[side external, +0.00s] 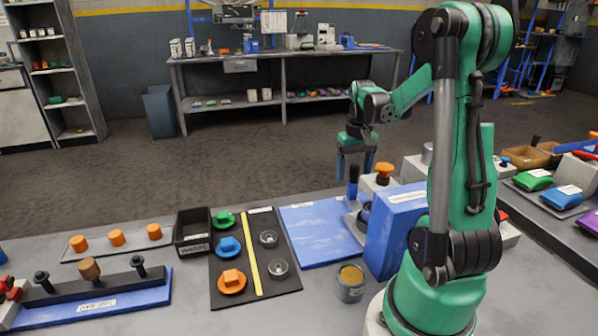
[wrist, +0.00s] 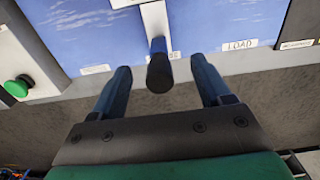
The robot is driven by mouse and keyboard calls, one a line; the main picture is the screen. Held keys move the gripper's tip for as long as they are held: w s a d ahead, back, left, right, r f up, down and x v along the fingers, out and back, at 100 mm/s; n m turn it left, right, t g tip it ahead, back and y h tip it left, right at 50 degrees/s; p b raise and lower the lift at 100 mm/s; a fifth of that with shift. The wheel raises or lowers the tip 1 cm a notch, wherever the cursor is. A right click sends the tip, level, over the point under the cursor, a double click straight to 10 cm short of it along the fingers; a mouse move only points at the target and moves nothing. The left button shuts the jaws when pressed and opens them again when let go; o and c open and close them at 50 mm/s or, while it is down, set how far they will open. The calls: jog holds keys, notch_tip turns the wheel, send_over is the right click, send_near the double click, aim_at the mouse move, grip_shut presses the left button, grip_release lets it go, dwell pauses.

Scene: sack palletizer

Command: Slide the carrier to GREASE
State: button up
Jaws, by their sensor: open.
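The carrier's black upright handle (wrist: 159,72) shows in the wrist view, in front of a pale vertical strip (wrist: 154,22) between blue panels. In the side external view the handle (side external: 353,182) stands near the blue box. My gripper (wrist: 161,68) is open, its two blue fingers on either side of the handle in the picture, with gaps both sides. In the side external view my gripper (side external: 355,168) points down around the handle's height; I cannot tell its exact depth. A label (wrist: 174,57) behind the handle is partly hidden, with "SE" showing. A LOAD label (wrist: 239,45) is to its right.
A blue box (side external: 396,232) stands close beside the handle, with an orange knob (side external: 384,169) behind it. A blue board (side external: 318,232) lies left of it. A green button (wrist: 18,86) is at the wrist view's left. A grey cup (side external: 350,284) stands in front.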

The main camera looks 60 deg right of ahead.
jog(key=shift+r, duration=3.6)
jog(key=w+a+n+t, duration=0.2)
jog(key=a+n, duration=0.1)
jog(key=a, duration=0.5)
jog(key=w+a+f+n+t, duration=0.1)
jog(key=w+a+n+t, duration=0.1)
jog(key=a, duration=0.7)
jog(key=w+a+n+t, duration=0.2)
jog(key=a+n+t, duration=0.1)
jog(key=a, duration=0.6)
jog(key=shift+w+a+f+n, duration=0.2)
jog(key=shift+n, duration=0.3)
